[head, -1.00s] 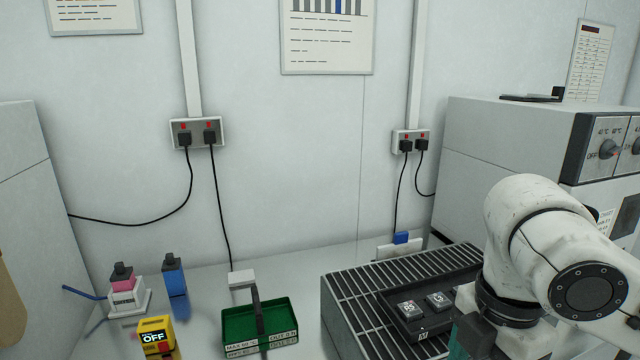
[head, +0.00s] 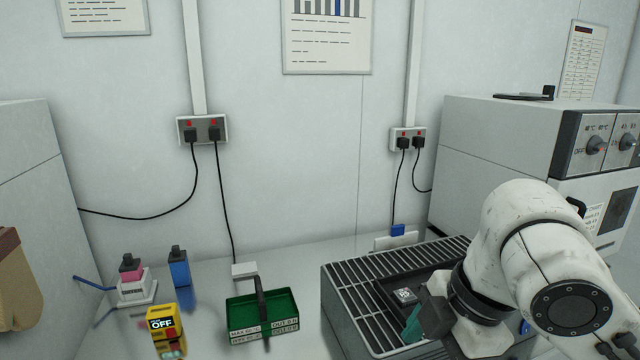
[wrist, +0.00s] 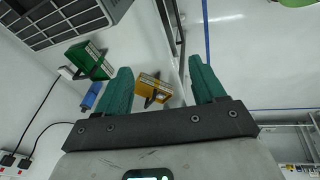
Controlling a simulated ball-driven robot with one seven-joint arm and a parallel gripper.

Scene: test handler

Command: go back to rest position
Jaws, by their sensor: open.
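My gripper (wrist: 160,66) is open in the wrist view, with its two teal fingers well apart and nothing between them. In the head view my white arm comes in at the right. A teal finger of my gripper (head: 413,322) shows in front of the slatted grey unit, partly covered by dark parts of the wrist. A black tray (head: 388,290) sits on the slatted grey unit (head: 350,300). One small grey chip (head: 404,295) shows in it; the rest of the tray is hidden behind my arm.
A green tray with a handle (head: 290,301) stands left of the slatted unit, with a yellow OFF block (head: 163,320) farther left. Pink-and-white (head: 134,282) and blue (head: 179,268) bottles stand behind. A large grey machine (head: 505,130) is at the right.

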